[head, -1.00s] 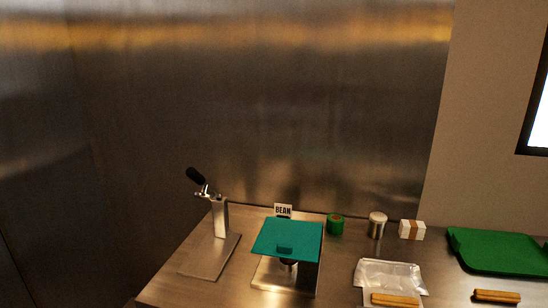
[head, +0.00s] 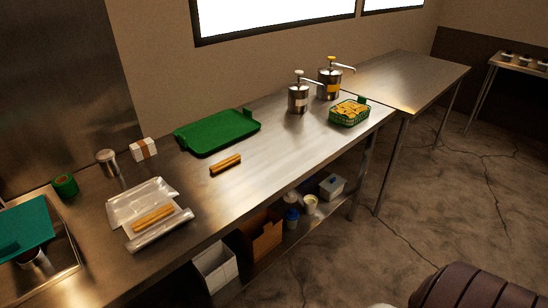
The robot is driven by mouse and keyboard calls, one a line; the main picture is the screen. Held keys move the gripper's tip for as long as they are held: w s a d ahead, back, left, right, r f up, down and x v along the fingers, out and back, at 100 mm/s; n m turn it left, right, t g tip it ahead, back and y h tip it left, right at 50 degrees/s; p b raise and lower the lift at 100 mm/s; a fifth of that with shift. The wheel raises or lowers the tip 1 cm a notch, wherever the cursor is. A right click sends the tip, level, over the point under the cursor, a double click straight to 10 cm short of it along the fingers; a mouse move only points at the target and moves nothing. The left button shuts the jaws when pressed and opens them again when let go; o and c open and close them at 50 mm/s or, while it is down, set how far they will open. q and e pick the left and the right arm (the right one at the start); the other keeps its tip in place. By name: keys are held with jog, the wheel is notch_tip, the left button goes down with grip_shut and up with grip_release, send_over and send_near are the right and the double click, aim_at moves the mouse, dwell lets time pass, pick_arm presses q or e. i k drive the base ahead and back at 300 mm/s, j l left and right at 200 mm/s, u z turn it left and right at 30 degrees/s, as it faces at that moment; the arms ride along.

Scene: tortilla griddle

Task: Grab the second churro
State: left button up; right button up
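One churro (head: 226,163) lies bare on the steel counter, just in front of the green tray (head: 218,133). Another churro (head: 153,218) lies on the crumpled foil sheet (head: 128,205) to the left and nearer the front edge. It looks like more than one stick side by side.
The steel counter (head: 290,143) is clear right of the bare churro. Pump dispensers (head: 298,98) and a green basket of chips (head: 349,112) stand farther right. A shaker (head: 107,162), white bundle (head: 143,149), green roll (head: 65,184) and teal-topped press (head: 24,228) stand left.

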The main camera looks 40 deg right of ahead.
aim_at(216, 169)
jog(key=z, duration=0.85)
jog(key=i+l+u, duration=0.15)
jog(key=i+l, duration=0.05)
jog(key=l, duration=0.1)
